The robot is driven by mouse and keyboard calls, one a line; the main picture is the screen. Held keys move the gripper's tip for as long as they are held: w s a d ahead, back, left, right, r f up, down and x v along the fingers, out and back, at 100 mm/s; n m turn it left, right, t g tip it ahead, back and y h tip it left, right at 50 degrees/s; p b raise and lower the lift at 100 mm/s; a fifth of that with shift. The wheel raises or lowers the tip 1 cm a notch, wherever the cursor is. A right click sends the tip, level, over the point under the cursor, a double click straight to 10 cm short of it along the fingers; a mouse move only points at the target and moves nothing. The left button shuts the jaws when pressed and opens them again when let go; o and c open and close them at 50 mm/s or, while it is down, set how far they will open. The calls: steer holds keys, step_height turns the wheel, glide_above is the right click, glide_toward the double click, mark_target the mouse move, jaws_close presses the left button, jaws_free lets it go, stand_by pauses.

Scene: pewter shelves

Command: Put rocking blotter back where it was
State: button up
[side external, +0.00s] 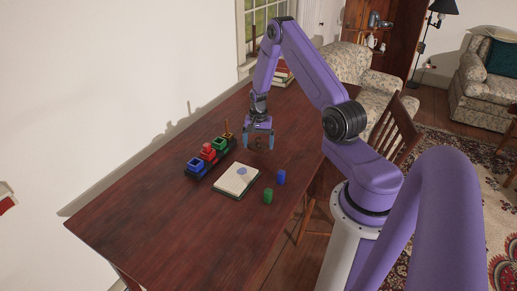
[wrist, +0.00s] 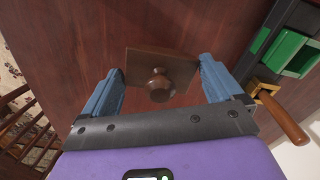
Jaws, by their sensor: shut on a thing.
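The rocking blotter (wrist: 150,66) is a brown wooden block with a round knob on top, seen from above in the wrist view. My gripper (wrist: 161,70) has its two blue fingers shut on opposite sides of it. In the side external view my gripper (side external: 259,138) points down over the table, with the brown blotter small between its fingers. How high its underside is above the table I cannot tell. A dark rack (side external: 188,175) stands left of my gripper, with blue, red and green pieces in a row and an upright wooden handle (side external: 227,130) at its far end.
Books (side external: 282,75) are at the table's far end. The near table (side external: 160,235) is clear.

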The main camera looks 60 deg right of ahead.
mark_target(259, 145)
steer(key=shift+f, duration=1.5)
steer(key=shift+f, duration=0.15)
steer(key=o, duration=0.6)
